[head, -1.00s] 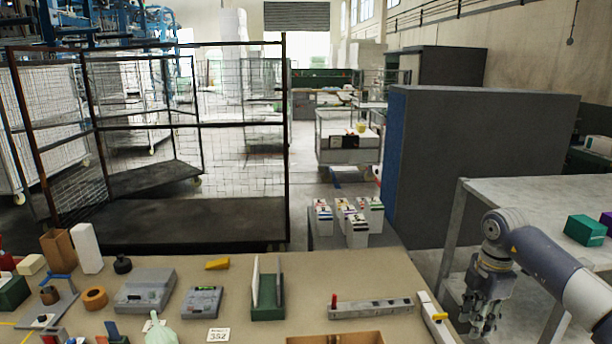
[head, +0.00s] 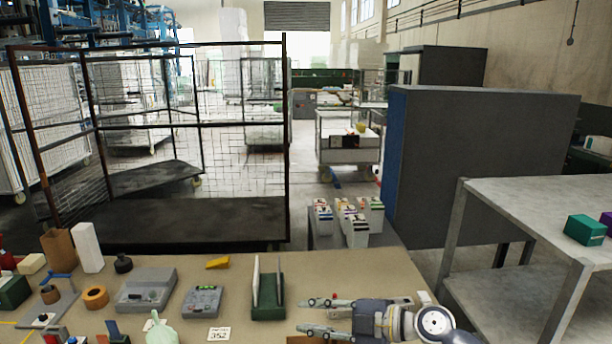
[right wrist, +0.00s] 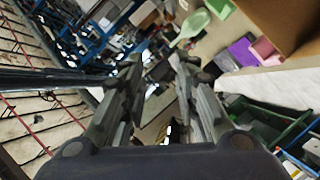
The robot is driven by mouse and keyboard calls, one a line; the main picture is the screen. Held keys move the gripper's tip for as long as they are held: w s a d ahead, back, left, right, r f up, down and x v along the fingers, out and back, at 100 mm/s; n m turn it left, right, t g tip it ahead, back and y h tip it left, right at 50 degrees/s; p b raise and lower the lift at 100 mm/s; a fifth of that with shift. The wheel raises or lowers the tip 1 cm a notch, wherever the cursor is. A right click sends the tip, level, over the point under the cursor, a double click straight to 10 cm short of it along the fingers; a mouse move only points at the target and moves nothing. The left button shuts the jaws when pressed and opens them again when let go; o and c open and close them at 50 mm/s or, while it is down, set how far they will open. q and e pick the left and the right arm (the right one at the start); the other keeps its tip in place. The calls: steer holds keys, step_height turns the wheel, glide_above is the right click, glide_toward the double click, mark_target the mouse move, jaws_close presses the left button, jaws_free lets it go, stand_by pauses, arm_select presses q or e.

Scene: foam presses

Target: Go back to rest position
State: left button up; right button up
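My right gripper (head: 305,315) shows in the head view over the front right of the tan table (head: 240,328). Its two fingers point left and are spread apart, with nothing between them. In the right wrist view the same gripper (right wrist: 155,75) has a clear gap between its fingers. The gripper hides much of the grey bar and its red knob on the table. My left gripper and arm are not in the head view.
A dark green holder (head: 268,311), a grey box (head: 146,290) and a grey device (head: 202,301) stand left of my gripper. A light green spoon-like thing (head: 160,334) is at the front. A grey table (head: 540,195) with a teal box (head: 585,229) stands right. A wire cart (head: 190,220) stands behind.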

steer(key=d+r+m+t+h, duration=0.1)
steer(key=d+r+m+t, duration=0.2)
steer(key=r+m+t, duration=0.6)
steer(key=s+d+f+m+h, duration=0.4)
steer(key=d+f+m+h, duration=0.3)
steer(key=f, duration=0.1)
steer(key=s+d+f+m+h, duration=0.4)
steer(key=d+f+m+h, duration=0.2)
steer(key=d+f+h, duration=0.15)
steer(key=s+d+f+g+y, duration=0.1)
steer(key=s+f+g, duration=0.55)
steer(key=s, duration=0.65)
steer(key=s+f+g+y, duration=0.1)
steer(key=s+f+g, duration=0.5)
steer(key=s, duration=0.7)
steer(key=s+d+f+b+x, duration=0.1)
steer(key=s+x, duration=0.2)
steer(key=x, duration=1.1)
steer(key=s+d+b+x, duration=0.1)
steer(key=s+b+x, duration=0.15)
steer(key=x, duration=1.15)
steer(key=s+d+f+g+b, duration=0.1)
steer(key=s+d+f, duration=0.2)
steer(key=s+f, duration=1.5)
steer(key=shift+f+h+b, duration=0.3)
steer(key=shift+f+h, duration=0.05)
steer(key=shift+f, duration=0.55)
